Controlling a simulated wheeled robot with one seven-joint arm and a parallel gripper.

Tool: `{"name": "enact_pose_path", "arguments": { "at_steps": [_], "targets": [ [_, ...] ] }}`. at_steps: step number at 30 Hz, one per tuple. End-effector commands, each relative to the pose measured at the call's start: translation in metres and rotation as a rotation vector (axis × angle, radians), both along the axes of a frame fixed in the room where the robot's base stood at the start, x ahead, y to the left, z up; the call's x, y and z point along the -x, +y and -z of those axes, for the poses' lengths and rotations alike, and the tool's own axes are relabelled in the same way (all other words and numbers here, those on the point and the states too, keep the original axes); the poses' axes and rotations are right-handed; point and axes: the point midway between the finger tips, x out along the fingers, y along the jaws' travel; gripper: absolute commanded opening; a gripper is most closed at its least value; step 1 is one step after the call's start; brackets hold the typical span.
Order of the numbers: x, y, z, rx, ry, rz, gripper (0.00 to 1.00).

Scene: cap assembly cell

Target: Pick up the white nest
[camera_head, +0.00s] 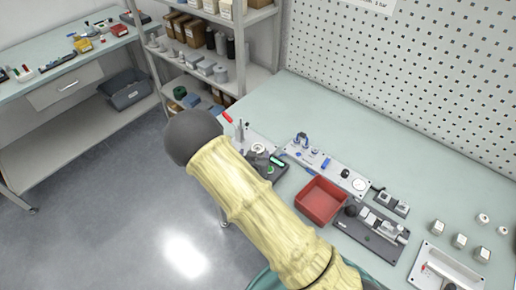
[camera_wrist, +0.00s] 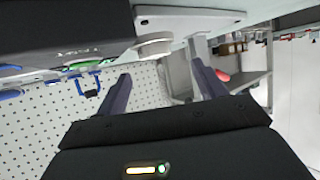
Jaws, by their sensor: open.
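A short round white piece, which looks like the white nest (camera_wrist: 153,46), sits against a pale plate (camera_wrist: 190,20) at the top of the wrist view. My gripper (camera_wrist: 160,66) is open, with its two dark fingers apart and nothing between their pads. The white piece appears beyond the fingertips, between their lines; I cannot tell the exact gap. In the head view a small white round piece (camera_head: 258,147) shows on a pale plate left of centre, likely the same one. My arm crosses that view, and my gripper is hard to make out there.
A dark unit with green and blue parts (camera_wrist: 75,68) is close on the left of the wrist view. On the bench are a red bin (camera_head: 321,201), a pale fixture plate (camera_head: 325,168) and a dark fixture (camera_head: 370,228). A shelf rack (camera_head: 262,75) stands behind.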

Motion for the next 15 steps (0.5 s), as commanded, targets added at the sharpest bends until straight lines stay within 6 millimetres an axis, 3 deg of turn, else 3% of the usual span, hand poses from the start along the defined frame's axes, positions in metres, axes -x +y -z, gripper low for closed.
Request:
{"name": "enact_pose_path", "arguments": {
  "at_steps": [15],
  "targets": [
    [-0.01,-0.0029,0.0051,0.003,0.002,0.0,0.7]
  ]
}}
